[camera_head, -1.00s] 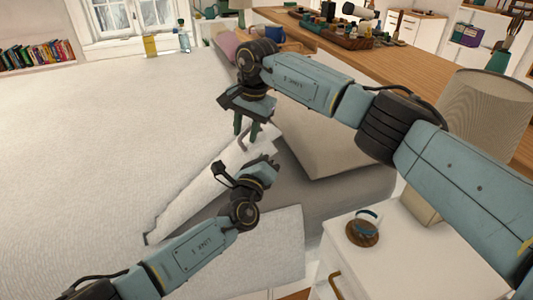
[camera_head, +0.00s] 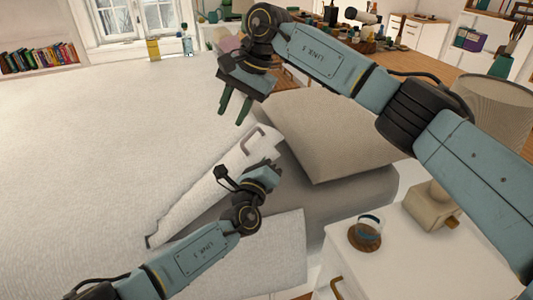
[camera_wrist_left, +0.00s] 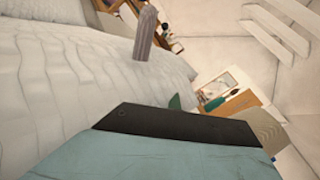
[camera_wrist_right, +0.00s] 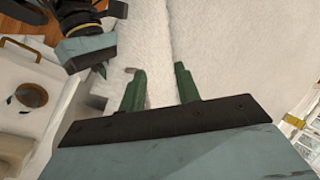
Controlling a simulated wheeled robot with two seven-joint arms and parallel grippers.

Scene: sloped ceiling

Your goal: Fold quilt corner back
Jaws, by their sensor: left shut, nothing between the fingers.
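The white quilt (camera_head: 90,130) covers the bed. My left gripper (camera_head: 268,172) is shut and empty beside the strip, below the handle. In the left wrist view only a green fingertip (camera_wrist_left: 175,102) shows, and the quilt (camera_wrist_left: 70,70) fills the left.
A beige pillow (camera_head: 325,135) lies right of the strip. A white nightstand (camera_head: 400,260) at lower right holds a cup on a round coaster (camera_head: 366,238) and a lamp (camera_head: 490,110). A wooden counter with bottles is at the back.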

